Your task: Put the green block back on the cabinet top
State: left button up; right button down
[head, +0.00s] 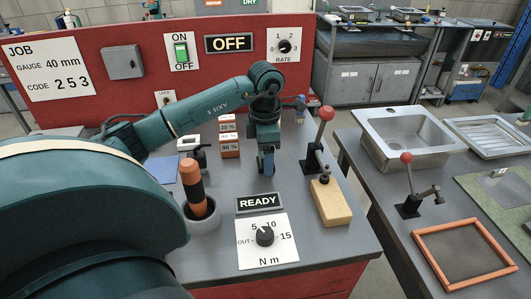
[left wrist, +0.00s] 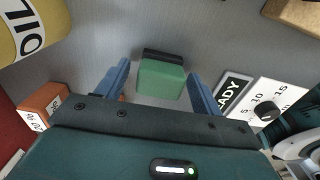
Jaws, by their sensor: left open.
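The green block (left wrist: 160,80) shows in the left wrist view on the grey bench top, with a dark strip along its far side. My left gripper (head: 266,168) is open and points down over the middle of the bench. Its two blue fingers stand on either side of the block in the left wrist view, with a gap on each side. In the head view I cannot make out the block clearly at the gripper. A grey cabinet (head: 375,84) with doors stands at the back. My right gripper is not in view.
Stacked orange percent boxes (head: 229,147) stand left of the gripper. A red-knobbed lever (head: 326,114) and a tan block (head: 330,203) are to its right. A READY sign (head: 261,203) and a dial panel (head: 266,248) lie in front. A yellow OIL container (left wrist: 25,32) is nearby.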

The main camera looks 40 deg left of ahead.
pick_arm(q)
notch_tip(320, 180, up, 12)
jog(key=shift+r, duration=0.2)
dwell(0.4)
dwell(0.5)
